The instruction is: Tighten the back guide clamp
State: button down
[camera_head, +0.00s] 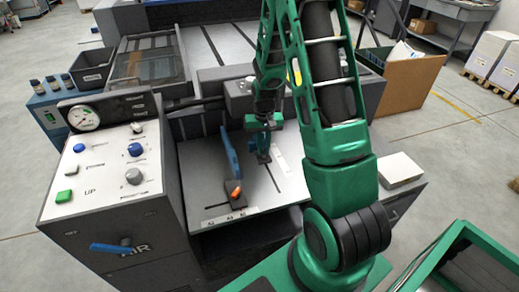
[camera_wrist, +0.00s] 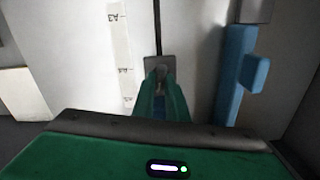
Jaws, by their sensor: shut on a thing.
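My gripper (camera_head: 264,157) reaches down over the pale feed bed (camera_head: 195,180) of the machine. In the wrist view its green fingers (camera_wrist: 161,88) are closed together on the small grey knob of a clamp, which I take as the back guide clamp (camera_wrist: 150,66). The clamp's square grey plate sits over a dark slot in the bed. The fingers hide most of the knob, so its turn angle cannot be told. The upright blue guide (camera_head: 230,155) stands just left of my gripper; it also shows at the right in the wrist view (camera_wrist: 234,75).
A second clamp with an orange handle (camera_head: 236,189) lies near the bed's front edge. A white size strip (camera_wrist: 120,45) runs along the bed. The control panel (camera_head: 105,165) with gauge and knobs stands at the left. A white box (camera_head: 399,170) is at the right.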

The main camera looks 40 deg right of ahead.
jog(key=m, duration=0.4)
jog(key=shift+w+a, duration=0.15)
jog(key=shift+a, duration=0.05)
jog(key=shift+r+m, duration=0.1)
jog(key=shift+m, duration=1.1)
jog(key=shift+w+a, duration=0.1)
jog(key=c, duration=1.8)
grip_release()
jog(key=shift+o, duration=0.2)
notch_tip(320, 180, up, 11)
